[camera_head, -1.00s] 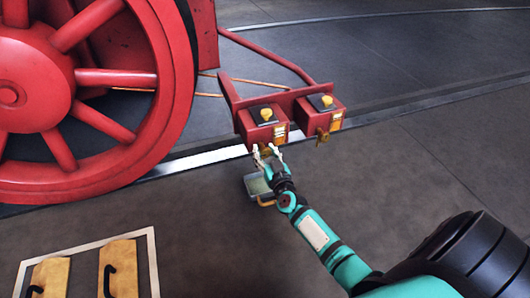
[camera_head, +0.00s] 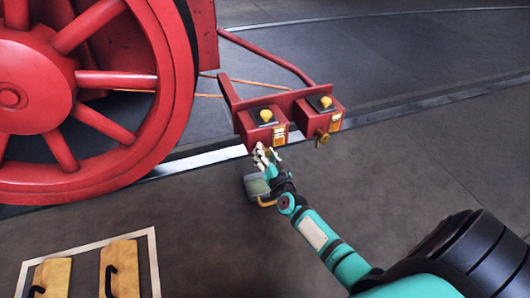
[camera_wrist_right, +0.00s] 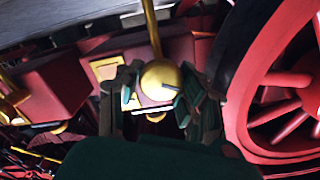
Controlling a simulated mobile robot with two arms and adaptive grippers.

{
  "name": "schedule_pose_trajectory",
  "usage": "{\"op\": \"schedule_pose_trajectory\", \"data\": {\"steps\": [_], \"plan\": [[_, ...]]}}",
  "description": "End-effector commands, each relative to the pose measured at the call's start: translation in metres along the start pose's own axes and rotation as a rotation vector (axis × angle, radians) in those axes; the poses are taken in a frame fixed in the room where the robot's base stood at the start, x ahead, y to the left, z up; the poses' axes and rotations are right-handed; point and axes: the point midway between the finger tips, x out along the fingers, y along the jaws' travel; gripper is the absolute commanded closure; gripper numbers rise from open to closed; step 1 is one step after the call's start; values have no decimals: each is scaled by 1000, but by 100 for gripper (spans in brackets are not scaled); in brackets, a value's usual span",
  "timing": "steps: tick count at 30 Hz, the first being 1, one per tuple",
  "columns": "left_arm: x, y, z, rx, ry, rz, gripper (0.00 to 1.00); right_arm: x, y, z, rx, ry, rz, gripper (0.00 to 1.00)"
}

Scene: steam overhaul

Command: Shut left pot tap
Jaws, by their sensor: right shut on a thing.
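The left red pot (camera_head: 258,133) hangs on the red frame beside the wheel, with a black top plate and a yellow knob. My right gripper (camera_head: 265,156) is at its lower front and hides its tap in the head view. In the right wrist view, the brass tap (camera_wrist_right: 160,80) has a rounded body between the two fingers of my right gripper (camera_wrist_right: 160,100), which is shut on it. The handle's exact angle is hard to tell. My left gripper is not in view.
The right pot (camera_head: 322,116) with its own brass tap (camera_head: 323,137) is close by on the right. A grey tray (camera_head: 252,186) with a yellow handle is on the floor below. The big red wheel (camera_head: 163,100) stands left. Wooden boards (camera_head: 123,268) lie at front left.

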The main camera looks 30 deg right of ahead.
Motion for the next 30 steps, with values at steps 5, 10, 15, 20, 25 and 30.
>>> {"op": "schedule_pose_trajectory", "data": {"steps": [5, 10, 15, 20, 25, 30], "plan": [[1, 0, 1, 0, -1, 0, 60, 0, 1, 0, 166, -1, 0, 95], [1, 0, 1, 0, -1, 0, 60, 0, 2, 1, 329, -1, 0, 95], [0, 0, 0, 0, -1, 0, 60, 0, 2, 2, 490, -1, 0, 95], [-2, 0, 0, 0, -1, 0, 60, 0, 3, 2, 641, -1, 1, 95], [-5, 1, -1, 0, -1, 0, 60, 0, 4, 2, 791, 0, 1, 95], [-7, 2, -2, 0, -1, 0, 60, 0, 4, 3, 917, 0, 1, 95]]}}
